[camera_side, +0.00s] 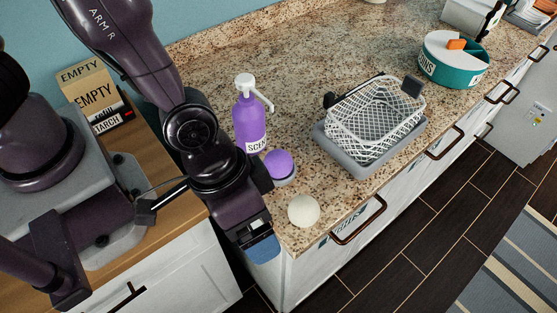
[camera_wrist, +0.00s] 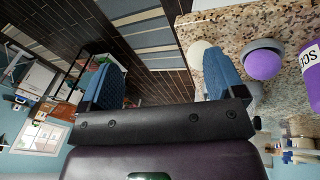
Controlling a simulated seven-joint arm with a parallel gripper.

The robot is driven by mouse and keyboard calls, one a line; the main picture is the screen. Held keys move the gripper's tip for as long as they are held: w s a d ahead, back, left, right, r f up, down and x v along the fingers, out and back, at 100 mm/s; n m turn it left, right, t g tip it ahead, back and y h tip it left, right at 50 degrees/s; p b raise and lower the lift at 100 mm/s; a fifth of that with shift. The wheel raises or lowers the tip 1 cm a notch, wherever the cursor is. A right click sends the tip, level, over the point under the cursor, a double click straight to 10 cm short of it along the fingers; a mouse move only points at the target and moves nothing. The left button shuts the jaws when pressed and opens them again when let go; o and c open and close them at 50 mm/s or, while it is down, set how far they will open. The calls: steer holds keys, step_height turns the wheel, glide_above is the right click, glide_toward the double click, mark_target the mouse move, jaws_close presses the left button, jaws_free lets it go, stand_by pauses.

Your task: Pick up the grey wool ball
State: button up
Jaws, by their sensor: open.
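A pale, off-white ball (camera_side: 303,210) rests on the speckled counter near its front left corner. It is the only plain ball I see, and it looks cream rather than clearly grey. In the wrist view the pale ball (camera_wrist: 198,52) shows partly behind one blue finger. My gripper (camera_side: 262,247) points downward just left of the ball, beside the counter's end, apart from it. In the wrist view my gripper (camera_wrist: 165,78) has its two blue fingers wide apart with nothing between them.
A purple-topped round item with a grey base (camera_side: 279,165) stands just behind the ball. A purple pump bottle (camera_side: 250,120) stands behind that. A white wire basket (camera_side: 375,115) on a grey tray (camera_side: 365,165) is to the right. Counter between ball and tray is clear.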

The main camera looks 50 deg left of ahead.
step_height(320, 180, down, 8)
steer(key=s+d+n+t+y, duration=0.1)
steer(key=s+n+t, duration=0.1)
steer(key=n+t+y, duration=0.5)
steer(key=t+y, duration=0.3)
steer(key=t, duration=0.1)
glide_toward(274, 163)
steer(key=x, duration=0.5)
steer(key=shift+w+f, duration=0.25)
steer(key=shift+x, duration=3.2)
steer(key=shift+r, duration=0.1)
steer(key=shift+h, duration=0.3)
steer(key=c, duration=1)
steer(key=shift+c, duration=0.2)
